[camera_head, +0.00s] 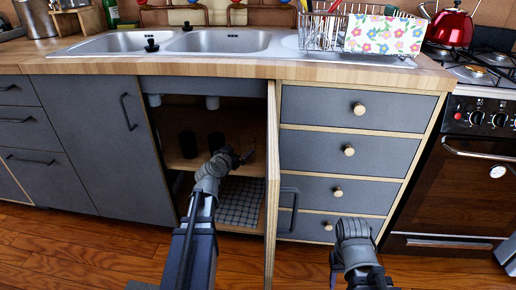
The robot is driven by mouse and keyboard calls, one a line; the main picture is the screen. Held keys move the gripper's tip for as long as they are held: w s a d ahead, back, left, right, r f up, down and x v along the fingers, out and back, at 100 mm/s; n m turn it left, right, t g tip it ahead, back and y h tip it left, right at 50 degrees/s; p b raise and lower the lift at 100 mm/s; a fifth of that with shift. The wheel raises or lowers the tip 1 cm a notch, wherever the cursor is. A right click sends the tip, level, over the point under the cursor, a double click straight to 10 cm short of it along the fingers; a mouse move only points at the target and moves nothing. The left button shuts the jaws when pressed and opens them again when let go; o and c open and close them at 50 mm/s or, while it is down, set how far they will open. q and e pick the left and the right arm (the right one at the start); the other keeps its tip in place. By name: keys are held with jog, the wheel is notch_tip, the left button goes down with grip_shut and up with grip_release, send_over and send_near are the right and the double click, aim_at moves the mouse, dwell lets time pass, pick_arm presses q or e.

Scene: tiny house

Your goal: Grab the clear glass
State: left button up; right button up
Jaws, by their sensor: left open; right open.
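I cannot make out a clear glass for certain in the head view. My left gripper (240,158) reaches into the open cabinet (171,205) under the sink, at the height of its shelf (176,163). It is open, and I see nothing held in it. Two dark cylindrical things (187,144) stand on the shelf to the left of and behind the gripper. The inside is dim, and my gripper and arm cover part of it. My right gripper (352,229) is open in front of the lower drawers, apart from them.
The open cabinet door (272,200) stands out edge-on, between my two arms. A checkered cloth (240,200) lies on the cabinet bottom. Drawers (345,150) and an oven (455,190) are to the right. The wooden floor (80,245) is clear at left.

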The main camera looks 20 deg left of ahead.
aim_at(247, 145)
pick_arm(q)
jog(key=shift+w+d, duration=0.15)
jog(key=shift+w, duration=0.1)
jog(key=shift+d+b+x, duration=0.2)
jog(key=shift+b+x, duration=1.05)
jog(key=shift+x, duration=2.7)
jog(key=shift+a, duration=0.1)
jog(key=shift+s, duration=0.1)
jog(key=c, duration=1.4)
